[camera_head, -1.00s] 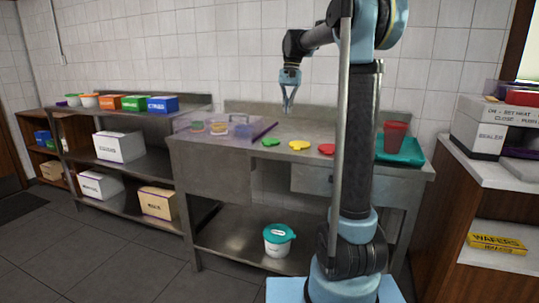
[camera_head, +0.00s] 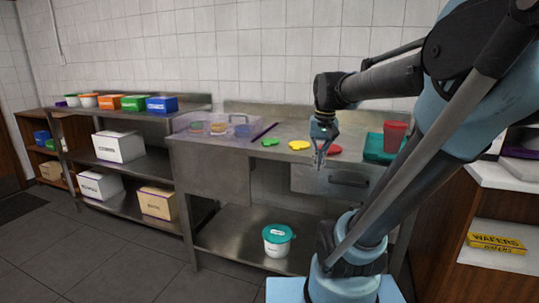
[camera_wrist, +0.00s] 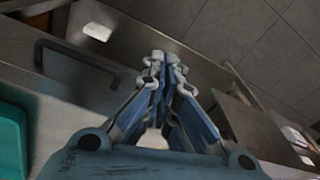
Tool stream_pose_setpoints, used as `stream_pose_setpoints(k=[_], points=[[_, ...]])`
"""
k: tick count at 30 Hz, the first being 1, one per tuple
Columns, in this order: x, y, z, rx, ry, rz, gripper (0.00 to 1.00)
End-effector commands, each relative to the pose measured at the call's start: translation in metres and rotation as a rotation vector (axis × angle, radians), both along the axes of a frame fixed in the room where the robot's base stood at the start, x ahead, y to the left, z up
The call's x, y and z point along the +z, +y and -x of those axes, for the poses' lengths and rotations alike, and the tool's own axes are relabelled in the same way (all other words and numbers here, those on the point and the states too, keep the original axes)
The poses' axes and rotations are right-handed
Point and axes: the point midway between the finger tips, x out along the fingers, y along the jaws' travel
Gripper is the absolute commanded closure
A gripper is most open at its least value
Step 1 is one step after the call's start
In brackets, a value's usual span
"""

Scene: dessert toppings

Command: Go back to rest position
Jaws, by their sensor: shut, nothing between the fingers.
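My gripper (camera_head: 319,160) is shut and empty. In the head view it hangs fingers down in front of the steel table's front edge, near the red lid (camera_head: 334,149). In the wrist view my gripper (camera_wrist: 163,75) points away over the drawer front, its fingertips close together. My arm reaches in from the right and covers part of the table's right side.
A white tub (camera_head: 277,243) stands on the lower shelf. A counter with wafer boxes (camera_head: 496,241) is at right.

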Motion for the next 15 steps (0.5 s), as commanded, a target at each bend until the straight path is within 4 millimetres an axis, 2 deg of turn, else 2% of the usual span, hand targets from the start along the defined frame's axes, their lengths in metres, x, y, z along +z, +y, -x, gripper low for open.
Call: stream_pose_setpoints(k=[1, 6, 15], points=[[-0.012, -0.003, 0.014, 0.005, -0.009, 0.003, 1.0], [-0.053, -0.013, 0.052, 0.035, -0.041, 0.018, 1.0], [-0.125, -0.025, 0.106, 0.082, -0.094, 0.045, 1.0]])
